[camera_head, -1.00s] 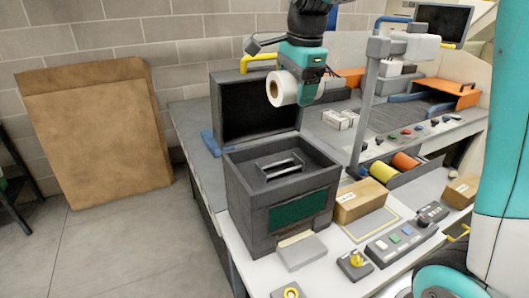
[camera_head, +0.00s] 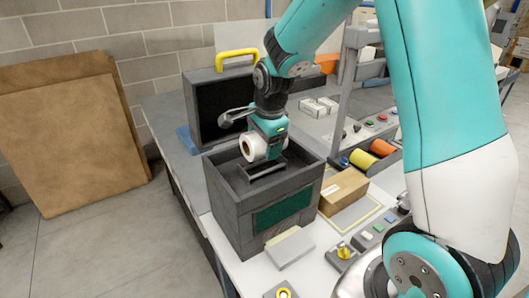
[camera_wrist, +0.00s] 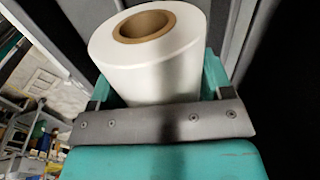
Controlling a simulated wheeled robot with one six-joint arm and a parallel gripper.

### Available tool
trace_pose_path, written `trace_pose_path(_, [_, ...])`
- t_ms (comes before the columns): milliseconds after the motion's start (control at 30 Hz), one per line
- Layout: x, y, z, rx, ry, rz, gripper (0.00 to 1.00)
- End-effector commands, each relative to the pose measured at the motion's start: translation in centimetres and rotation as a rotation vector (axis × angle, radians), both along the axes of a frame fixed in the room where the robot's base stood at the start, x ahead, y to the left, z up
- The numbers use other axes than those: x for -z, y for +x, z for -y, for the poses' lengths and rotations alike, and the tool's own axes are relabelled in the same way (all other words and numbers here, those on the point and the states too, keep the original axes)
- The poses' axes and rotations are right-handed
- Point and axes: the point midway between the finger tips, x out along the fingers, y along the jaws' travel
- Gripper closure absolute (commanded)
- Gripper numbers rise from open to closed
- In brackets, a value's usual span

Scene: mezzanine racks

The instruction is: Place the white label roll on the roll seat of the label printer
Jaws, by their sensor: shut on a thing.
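The white label roll (camera_head: 253,147) has a brown core and lies sideways in my gripper (camera_head: 271,142). The wrist view shows the roll (camera_wrist: 160,60) between the teal fingers, its core end facing outward. The label printer (camera_head: 232,205) is a dark grey box with its lid (camera_head: 228,104) raised at the back. The roll is over the printer's open top, close above the grey roll seat (camera_head: 262,169). I cannot tell whether the roll touches the seat, as the gripper and roll partly hide it.
A cardboard box (camera_head: 342,190) stands right of the printer. Yellow and orange rolls (camera_head: 364,158) lie in a tray behind it. A button panel (camera_head: 374,234) is at the front right. A large brown board (camera_head: 75,135) leans on the wall. Floor at left is clear.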

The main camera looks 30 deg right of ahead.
Motion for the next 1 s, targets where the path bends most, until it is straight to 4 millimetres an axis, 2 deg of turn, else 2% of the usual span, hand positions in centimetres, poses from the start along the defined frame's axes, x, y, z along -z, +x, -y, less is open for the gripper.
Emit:
trace_pose_path(300, [3.7, 0.0, -0.1, -0.001, 0.0, -0.002, 0.58])
trace_pose_path(733, [4.6, 0.0, -0.1, -0.001, 0.0, 0.001, 0.58])
trace_pose_path(767, [4.5, 0.0, -0.1, -0.001, 0.0, 0.001, 0.2])
trace_pose_path(800, [4.5, 0.0, -0.1, -0.001, 0.0, 0.001, 0.11])
trace_pose_path(833, [4.5, 0.0, -0.1, -0.001, 0.0, 0.001, 0.04])
trace_pose_path(867, [4.5, 0.0, -0.1, -0.001, 0.0, 0.001, 0.02])
trace_pose_path(1000, [4.4, 0.0, -0.1, -0.001, 0.0, 0.001, 0.02])
